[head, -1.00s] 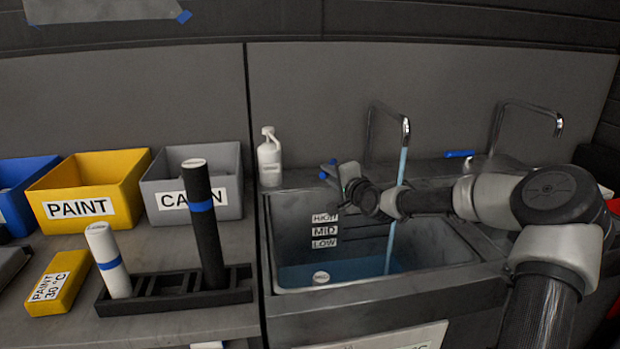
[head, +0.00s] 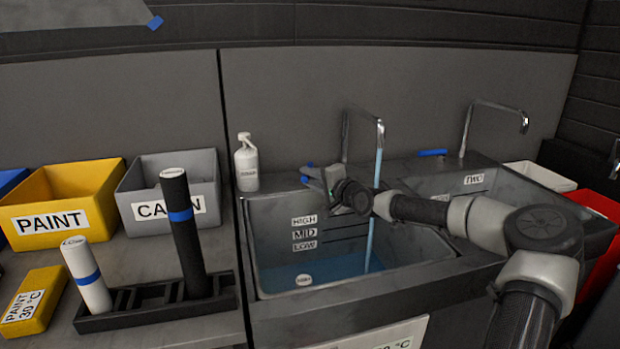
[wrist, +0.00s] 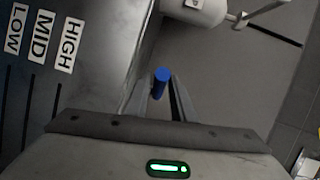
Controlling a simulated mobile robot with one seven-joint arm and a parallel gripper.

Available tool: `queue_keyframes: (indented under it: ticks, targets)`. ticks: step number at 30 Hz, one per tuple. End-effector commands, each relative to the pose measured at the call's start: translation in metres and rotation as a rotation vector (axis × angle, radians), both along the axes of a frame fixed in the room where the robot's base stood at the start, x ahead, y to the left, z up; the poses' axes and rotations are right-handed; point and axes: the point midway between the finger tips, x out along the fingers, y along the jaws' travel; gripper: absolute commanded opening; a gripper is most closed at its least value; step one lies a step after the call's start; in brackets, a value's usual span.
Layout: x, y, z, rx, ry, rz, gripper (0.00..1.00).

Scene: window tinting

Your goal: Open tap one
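The left tap (head: 380,128), which I take to be tap one, is a thin curved metal spout over the left basin. A stream of water (head: 371,240) runs from it into the basin. My gripper (head: 312,174) is at the back left of this basin, at a small blue tap handle (head: 304,180). In the wrist view the blue handle (wrist: 161,83) stands between the two fingertips of my gripper (wrist: 162,92). The fingers are close on either side of it; whether they press on it is unclear. My gripper hides part of the handle in the head view.
The left basin (head: 262,215) has HIGH, MID and LOW labels; blue water stands below LOW. The second tap (head: 500,106), with a blue handle (head: 432,153), stands right, without water. A white pump bottle (head: 247,165) stands left of my gripper; it also shows in the wrist view (wrist: 195,10).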

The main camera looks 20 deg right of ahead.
Motion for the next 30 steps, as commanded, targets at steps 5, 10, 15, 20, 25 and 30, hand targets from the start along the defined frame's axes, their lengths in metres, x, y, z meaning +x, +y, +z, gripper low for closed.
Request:
queue_keyframes:
  ticks: [5, 10, 15, 20, 25, 30]
  targets:
    - [0.0, 0.0, 0.0, 0.0, -0.001, -0.001, 0.36]
    - [0.0, -0.001, 0.001, 0.0, -0.001, -0.002, 0.36]
    - [-0.011, -0.005, 0.004, 0.0, -0.001, -0.003, 0.36]
    - [-0.042, -0.015, 0.009, 0.001, -0.002, -0.005, 0.36]
    - [-0.083, -0.026, 0.015, 0.003, -0.001, -0.005, 0.36]
    - [-0.121, -0.037, 0.02, 0.004, -0.002, -0.005, 0.36]
